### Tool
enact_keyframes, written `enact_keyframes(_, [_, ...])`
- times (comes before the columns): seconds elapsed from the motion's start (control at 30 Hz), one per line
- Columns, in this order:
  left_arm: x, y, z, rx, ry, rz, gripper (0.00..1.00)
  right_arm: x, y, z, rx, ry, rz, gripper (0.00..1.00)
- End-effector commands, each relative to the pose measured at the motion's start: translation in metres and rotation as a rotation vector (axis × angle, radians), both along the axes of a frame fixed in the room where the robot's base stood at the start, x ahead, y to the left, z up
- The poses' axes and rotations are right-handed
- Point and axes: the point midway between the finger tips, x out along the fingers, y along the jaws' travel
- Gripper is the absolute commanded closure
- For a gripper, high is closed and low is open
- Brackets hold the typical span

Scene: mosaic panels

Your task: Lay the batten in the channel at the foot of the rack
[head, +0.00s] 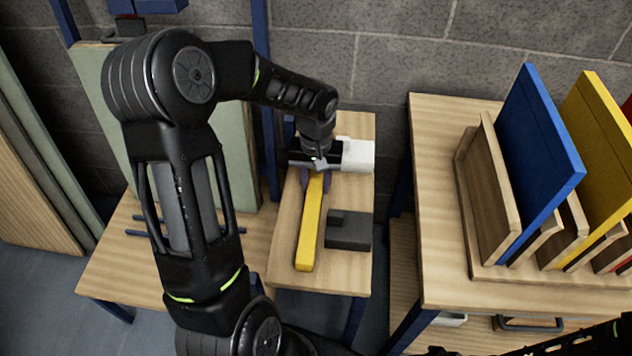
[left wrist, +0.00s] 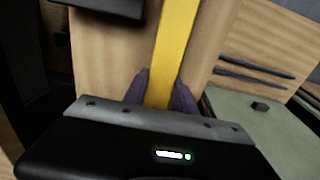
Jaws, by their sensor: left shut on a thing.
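The batten (head: 310,226) is a long yellow bar over the narrow wooden table, pointing toward me. My left gripper (head: 315,181) is shut on its far end; the fingers (left wrist: 162,92) sit on both sides of the batten (left wrist: 174,45) in the left wrist view. I cannot tell whether the batten touches the tabletop. The rack with blue posts (head: 262,85) stands at the left, with a pale green panel (head: 238,150) leaning on it. Dark blue strips (head: 140,233), seemingly the channel, lie at its foot, partly hidden by my left arm. My right gripper is out of view.
A dark grey block (head: 348,231) lies close to the batten's right side. A white block (head: 358,155) is behind it, near my gripper. A larger table (head: 440,255) at the right holds a wooden stand with blue and yellow panels. A grey wall stands behind.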

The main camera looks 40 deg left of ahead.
Motion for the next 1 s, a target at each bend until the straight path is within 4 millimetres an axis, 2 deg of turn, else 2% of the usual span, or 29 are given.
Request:
enact_keyframes(0.2, [0.0, 0.0, -0.004, 0.0, -0.001, 0.0, 1.0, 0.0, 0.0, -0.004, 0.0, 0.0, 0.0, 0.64])
enact_keyframes(0.23, [0.0, 0.0, -0.004, 0.0, 0.0, 0.0, 0.67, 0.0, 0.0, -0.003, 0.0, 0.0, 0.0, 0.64])
enact_keyframes(0.5, [0.0, 0.0, -0.003, 0.0, 0.0, 0.0, 0.46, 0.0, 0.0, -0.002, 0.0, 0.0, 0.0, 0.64])
enact_keyframes(0.77, [0.0, 0.0, -0.001, 0.0, 0.0, 0.0, 0.46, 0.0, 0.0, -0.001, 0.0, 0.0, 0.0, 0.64])
enact_keyframes(0.87, [0.0, 0.0, 0.003, 0.0, -0.001, 0.0, 0.46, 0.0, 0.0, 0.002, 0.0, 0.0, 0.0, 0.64])
enact_keyframes(1.0, [0.001, 0.0, 0.019, 0.002, -0.004, 0.0, 0.46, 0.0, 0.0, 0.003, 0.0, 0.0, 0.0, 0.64])
